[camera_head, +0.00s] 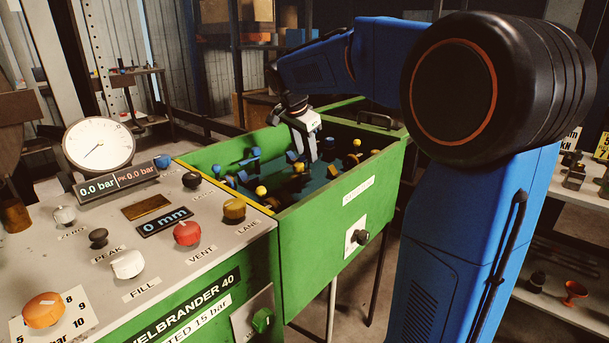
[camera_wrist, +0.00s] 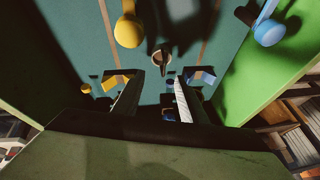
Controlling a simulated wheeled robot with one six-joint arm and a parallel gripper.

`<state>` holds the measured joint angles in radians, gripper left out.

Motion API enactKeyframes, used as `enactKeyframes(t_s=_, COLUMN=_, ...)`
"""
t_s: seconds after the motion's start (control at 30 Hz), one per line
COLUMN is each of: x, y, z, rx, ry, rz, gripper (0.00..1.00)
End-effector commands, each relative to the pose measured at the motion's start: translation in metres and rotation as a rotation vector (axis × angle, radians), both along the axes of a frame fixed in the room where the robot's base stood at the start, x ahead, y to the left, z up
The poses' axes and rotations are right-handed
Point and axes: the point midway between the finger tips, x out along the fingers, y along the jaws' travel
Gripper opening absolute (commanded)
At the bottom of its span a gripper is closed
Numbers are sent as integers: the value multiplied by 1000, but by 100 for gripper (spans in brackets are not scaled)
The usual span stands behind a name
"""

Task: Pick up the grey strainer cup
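In the wrist view a small round cup-like thing (camera_wrist: 162,58) with a grey-brown rim lies on the teal floor of the green box, just beyond my fingertips. It may be the grey strainer cup, but it is partly in shadow and I cannot be sure. My gripper (camera_wrist: 156,84) is open, its two dark fingers apart with nothing held between them. In the head view my gripper (camera_head: 310,150) points down into the green box (camera_head: 318,232); I cannot make out the cup there.
Yellow-ended (camera_wrist: 129,31) and blue-ended (camera_wrist: 269,33) parts stand near the cup. Several more blue and yellow fittings line the box. The box's green wall (camera_wrist: 262,75) rises at the right. A control panel (camera_head: 140,240) with knobs and a gauge (camera_head: 98,144) adjoins the box.

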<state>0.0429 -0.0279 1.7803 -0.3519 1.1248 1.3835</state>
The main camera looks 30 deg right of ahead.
Motion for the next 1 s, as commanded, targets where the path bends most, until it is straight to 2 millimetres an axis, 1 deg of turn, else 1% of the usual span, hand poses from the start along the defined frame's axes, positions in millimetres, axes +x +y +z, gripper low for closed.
enactKeyframes(t_s=0.27, x=3, y=-5, z=-13, rx=0, ry=0, rz=0, gripper=38)
enactKeyframes(t_s=0.5, x=11, y=-16, z=-42, rx=1, ry=3, rz=-2, gripper=38)
enactKeyframes(t_s=0.6, x=13, y=-19, z=-50, rx=0, ry=1, rz=0, gripper=38)
enactKeyframes(t_s=0.83, x=14, y=-19, z=-51, rx=0, ry=0, rz=0, gripper=38)
enactKeyframes(t_s=0.87, x=14, y=-19, z=-51, rx=0, ry=0, rz=0, gripper=31)
enactKeyframes(t_s=0.9, x=14, y=-19, z=-51, rx=0, ry=0, rz=0, gripper=22)
enactKeyframes(t_s=1.0, x=14, y=-19, z=-51, rx=0, ry=0, rz=0, gripper=0)
